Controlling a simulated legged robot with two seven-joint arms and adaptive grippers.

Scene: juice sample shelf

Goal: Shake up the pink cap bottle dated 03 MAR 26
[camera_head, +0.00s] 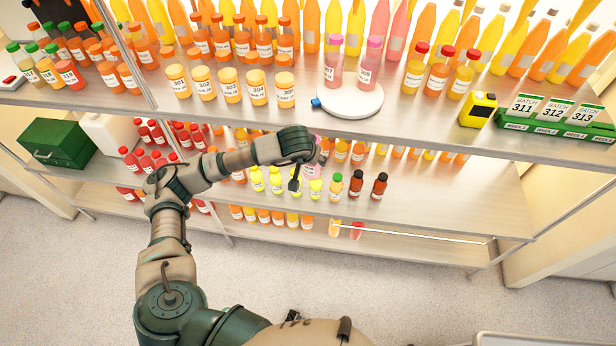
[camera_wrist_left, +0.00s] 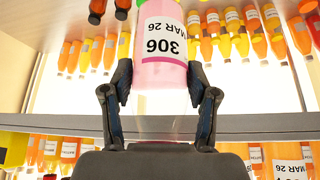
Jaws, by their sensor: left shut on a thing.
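My left gripper (camera_head: 302,170) is below the front edge of the upper shelf, in front of the lower shelf. It is shut on a bottle with pink contents (camera_head: 313,171), which it partly hides in the head view. In the left wrist view, my left gripper's fingers (camera_wrist_left: 160,82) clasp the bottle (camera_wrist_left: 160,48) from both sides. Its label reads 306 and MAR 26, upside down in that picture; the day is out of view. Two pink-capped bottles, left (camera_head: 333,64) and right (camera_head: 368,64), stand on a white round disc (camera_head: 350,106). My right gripper is not in view.
The upper shelf (camera_head: 400,125) lies above my left gripper. Small bottles, including a green-capped one (camera_head: 336,186) and dark ones (camera_head: 379,187), stand on the lower shelf nearby. A yellow device (camera_head: 478,110) and green batch rack (camera_head: 550,125) are at right. The floor in front is clear.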

